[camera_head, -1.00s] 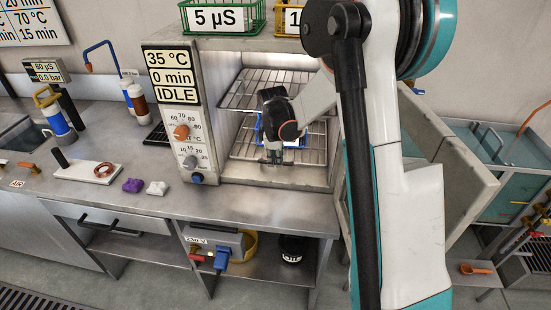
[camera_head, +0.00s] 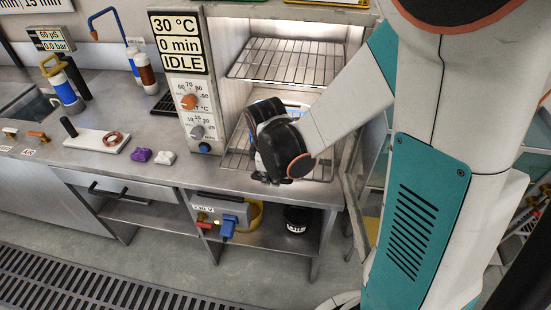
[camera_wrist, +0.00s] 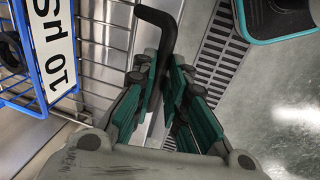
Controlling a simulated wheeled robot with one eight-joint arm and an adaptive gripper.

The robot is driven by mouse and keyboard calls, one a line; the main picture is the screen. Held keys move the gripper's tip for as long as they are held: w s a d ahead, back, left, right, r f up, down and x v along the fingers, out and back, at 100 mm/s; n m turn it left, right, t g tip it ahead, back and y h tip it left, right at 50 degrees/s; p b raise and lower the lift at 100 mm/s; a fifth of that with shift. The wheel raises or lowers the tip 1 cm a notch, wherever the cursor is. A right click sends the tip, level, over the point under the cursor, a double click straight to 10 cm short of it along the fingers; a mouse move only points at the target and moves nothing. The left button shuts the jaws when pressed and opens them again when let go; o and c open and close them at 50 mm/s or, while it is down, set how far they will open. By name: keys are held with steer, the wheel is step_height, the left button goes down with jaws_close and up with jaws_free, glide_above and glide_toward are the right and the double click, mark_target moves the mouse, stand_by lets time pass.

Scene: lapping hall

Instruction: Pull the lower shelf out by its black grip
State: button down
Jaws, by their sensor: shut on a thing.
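The lower shelf (camera_head: 235,162) is a wire rack in the open, lit cabinet; it also shows in the wrist view (camera_wrist: 108,40). Its front part appears to reach over the cabinet's front sill. The black grip (camera_wrist: 160,20) is a bent bar at the shelf's front. My gripper (camera_wrist: 166,90) is shut on the grip, with teal finger pads on both sides of it. In the head view my gripper (camera_head: 272,178) is low at the shelf's front and hides the grip. A blue wire basket (camera_wrist: 35,102) labelled 10 µS rides on the shelf, mostly hidden by my wrist in the head view.
The upper wire shelf (camera_head: 285,62) is inside the cabinet. The control panel (camera_head: 187,95) stands left of the opening and reads 30 °C, IDLE. The steel bench (camera_head: 120,170) carries purple and white lumps. A floor grate (camera_head: 100,255) lies in front.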

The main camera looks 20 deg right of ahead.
steer(key=shift+s+a, duration=0.55)
steer(key=shift+s, duration=0.25)
steer(key=shift+s+a, duration=0.5)
steer(key=shift+s, duration=0.3)
steer(key=c, duration=1.6)
jaws_free()
steer(key=shift+r, duration=0.1)
step_height(320, 180, up, 12)
steer(key=s+a, duration=0.1)
steer(key=s, duration=0.1)
steer(key=shift+a+f, duration=0.2)
steer(key=s+d+r+m+t+y, duration=0.1)
steer(key=s+r+m+t, duration=0.4)
steer(key=m, duration=0.6)
steer(key=shift+s+d+r, duration=0.35)
steer(key=shift+s+d, duration=0.2)
steer(key=shift+s, duration=0.35)
